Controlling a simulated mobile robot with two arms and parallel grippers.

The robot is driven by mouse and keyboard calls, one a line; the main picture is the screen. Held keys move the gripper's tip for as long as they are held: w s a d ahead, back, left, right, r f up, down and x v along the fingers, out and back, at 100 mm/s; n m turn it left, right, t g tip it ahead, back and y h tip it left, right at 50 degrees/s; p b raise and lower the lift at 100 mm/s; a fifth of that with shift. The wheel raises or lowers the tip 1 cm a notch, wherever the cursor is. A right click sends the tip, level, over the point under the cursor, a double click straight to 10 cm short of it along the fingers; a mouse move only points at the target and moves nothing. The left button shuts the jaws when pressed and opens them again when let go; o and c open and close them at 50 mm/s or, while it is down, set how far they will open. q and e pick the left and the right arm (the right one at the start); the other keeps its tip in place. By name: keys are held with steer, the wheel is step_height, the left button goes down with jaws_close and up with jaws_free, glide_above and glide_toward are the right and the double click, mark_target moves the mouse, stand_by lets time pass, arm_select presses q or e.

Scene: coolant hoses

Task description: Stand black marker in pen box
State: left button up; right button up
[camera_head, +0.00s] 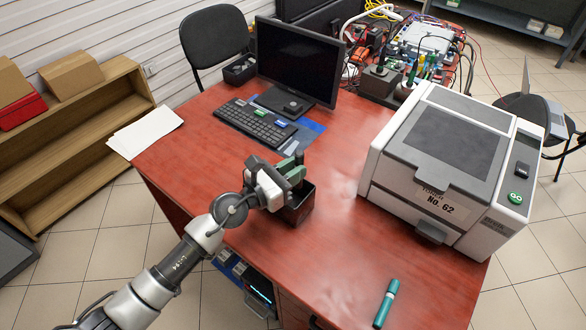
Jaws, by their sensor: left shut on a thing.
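The pen box (303,208) is a small dark open box on the red desk, left of the printer. My left gripper (294,177) is over the box's opening and shut on the black marker (299,157), whose dark end shows just above the fingers. The fingers and box wall hide the marker's lower part, so I cannot tell whether it touches the box floor. My right gripper is out of view.
A teal marker (386,303) lies near the desk's front edge. A large printer (440,165) stands right, a keyboard (254,122) and monitor (297,62) behind. White papers (146,131) lie at the left corner. The desk's middle is clear.

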mark_target(296, 156)
arm_select(q)
steer(key=shift+f+b, duration=2.15)
steer(key=shift+f, duration=0.45)
steer(key=o, duration=0.9)
steer(key=shift+c, duration=0.2)
steer(key=shift+r, duration=0.1)
step_height(296, 156, up, 9)
steer(key=p, duration=0.9)
